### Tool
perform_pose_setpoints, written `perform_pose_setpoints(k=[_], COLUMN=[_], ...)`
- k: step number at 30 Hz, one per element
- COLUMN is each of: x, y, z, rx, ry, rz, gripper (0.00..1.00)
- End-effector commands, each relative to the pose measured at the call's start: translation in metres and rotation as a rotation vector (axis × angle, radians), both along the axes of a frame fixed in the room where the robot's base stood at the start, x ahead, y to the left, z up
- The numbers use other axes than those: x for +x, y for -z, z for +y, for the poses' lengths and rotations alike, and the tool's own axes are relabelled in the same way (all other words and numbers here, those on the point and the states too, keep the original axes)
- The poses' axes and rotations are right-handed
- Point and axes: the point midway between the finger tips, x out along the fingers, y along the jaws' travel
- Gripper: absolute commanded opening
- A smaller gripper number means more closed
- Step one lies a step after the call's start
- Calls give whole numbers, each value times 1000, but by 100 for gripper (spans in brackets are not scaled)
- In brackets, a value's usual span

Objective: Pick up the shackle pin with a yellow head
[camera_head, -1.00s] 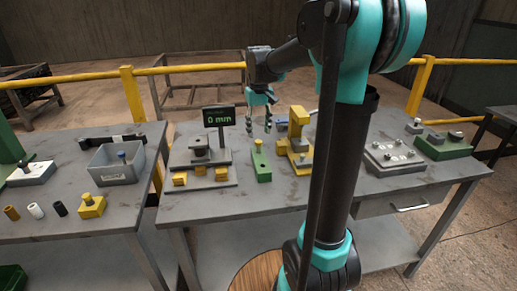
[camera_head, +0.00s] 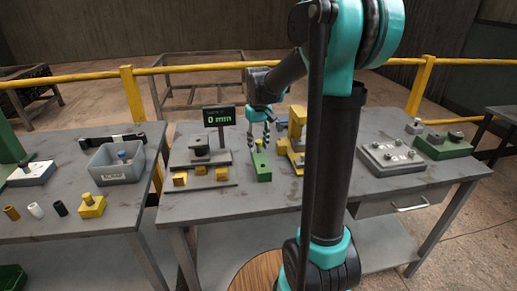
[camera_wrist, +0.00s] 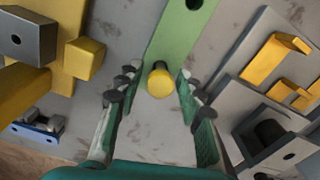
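The shackle pin with a yellow head (camera_wrist: 160,82) stands in a green block (camera_wrist: 182,30); only its round head shows clearly in the wrist view. In the head view the pin (camera_head: 258,146) rises from the green block (camera_head: 262,171) near the middle of the right table. My gripper (camera_wrist: 157,88) is open, with a finger to each side of the yellow head and gaps between. In the head view my gripper (camera_head: 259,142) is low over the block, pointing down. The pin's shaft is mostly hidden.
A yellow fixture (camera_head: 297,128) stands close to the right of the block. A grey gauge stand with a "0 mm" display (camera_head: 219,117) is close on the left, with yellow blocks in front. A grey plate (camera_head: 388,157) lies further right. The table front is clear.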

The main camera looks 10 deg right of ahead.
Motion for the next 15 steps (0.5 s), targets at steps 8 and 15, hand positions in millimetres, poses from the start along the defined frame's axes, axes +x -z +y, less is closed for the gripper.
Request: perform_pose_setpoints(k=[8, 15], x=[0, 0], y=[0, -1], z=[0, 0], rx=[0, 0], ry=[0, 0], rz=[0, 0], gripper=[2, 2])
